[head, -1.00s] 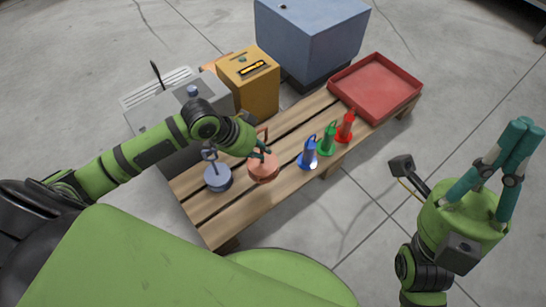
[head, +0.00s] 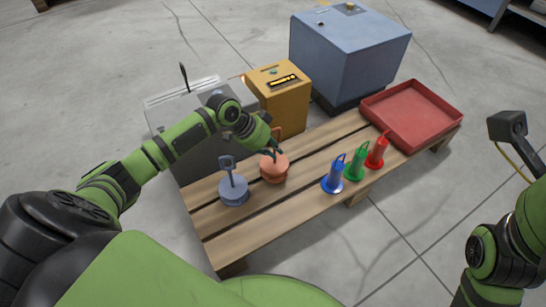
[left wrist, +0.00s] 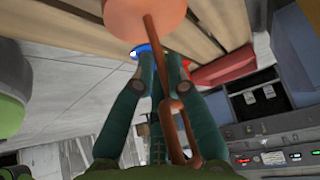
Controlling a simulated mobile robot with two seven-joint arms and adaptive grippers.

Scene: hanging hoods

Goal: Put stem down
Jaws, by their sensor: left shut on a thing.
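My left gripper (head: 272,146) is shut on the stem of a copper-orange round piece (head: 273,170) at the wooden slatted bench's left half. In the left wrist view the fingers (left wrist: 160,66) close around the brown stem (left wrist: 164,92), with the orange disc (left wrist: 145,16) beyond the fingertips. The disc appears to be at the bench top; the wrist view does not clearly show contact. A grey round piece with an upright looped stem (head: 233,188) stands to its left.
The wooden bench (head: 250,235) also carries blue (head: 333,178), green (head: 355,164) and red (head: 377,152) looped pieces and a red tray (head: 455,105). A yellow box (head: 278,95), a blue cabinet (head: 350,55) and a grey machine (head: 170,110) stand behind. The bench's front left is bare.

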